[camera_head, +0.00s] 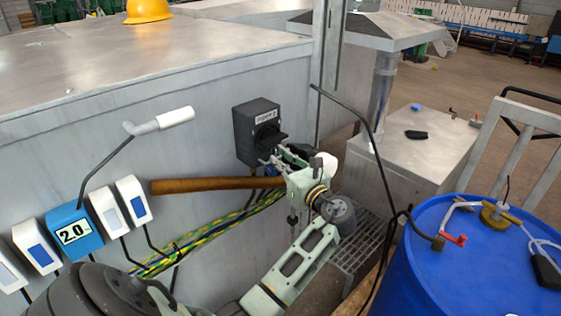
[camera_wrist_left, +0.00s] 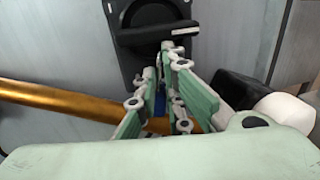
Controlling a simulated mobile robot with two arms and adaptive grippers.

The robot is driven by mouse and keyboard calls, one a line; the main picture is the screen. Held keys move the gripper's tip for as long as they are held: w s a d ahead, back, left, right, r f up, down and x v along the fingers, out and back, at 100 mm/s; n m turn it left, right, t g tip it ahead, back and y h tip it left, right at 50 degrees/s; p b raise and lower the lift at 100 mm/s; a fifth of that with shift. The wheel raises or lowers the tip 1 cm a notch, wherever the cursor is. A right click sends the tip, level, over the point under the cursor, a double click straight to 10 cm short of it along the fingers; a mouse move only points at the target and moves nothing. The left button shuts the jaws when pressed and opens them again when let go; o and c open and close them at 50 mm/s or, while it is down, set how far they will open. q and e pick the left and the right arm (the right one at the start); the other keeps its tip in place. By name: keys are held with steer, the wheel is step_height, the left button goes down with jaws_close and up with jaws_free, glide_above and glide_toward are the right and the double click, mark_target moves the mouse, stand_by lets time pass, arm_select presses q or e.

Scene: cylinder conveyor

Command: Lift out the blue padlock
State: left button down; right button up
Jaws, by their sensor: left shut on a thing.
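The blue padlock is mostly hidden between the fingers of my left gripper (camera_head: 272,160). A small strip of the blue padlock (camera_wrist_left: 160,101) shows between the green fingers in the left wrist view. The gripper (camera_wrist_left: 163,68) is shut on it, just below the dark switch box (camera_head: 257,118) on the grey metal wall. The box's black rotary handle (camera_wrist_left: 155,33) sits just beyond the fingertips in the left wrist view. I cannot tell whether the padlock's shackle is still through the switch. My right gripper is not in view.
A brown-orange pipe (camera_head: 200,185) runs along the wall beside the gripper, with yellow-green cables (camera_head: 222,228) below. A blue drum (camera_head: 455,275) stands at the right.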

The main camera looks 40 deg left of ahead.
arm_select(q)
steer(key=shift+d, duration=0.1)
steer(key=d, duration=0.6)
steer(key=shift+s+d, duration=0.3)
steer(key=shift+d, duration=0.1)
stand_by(1.1)
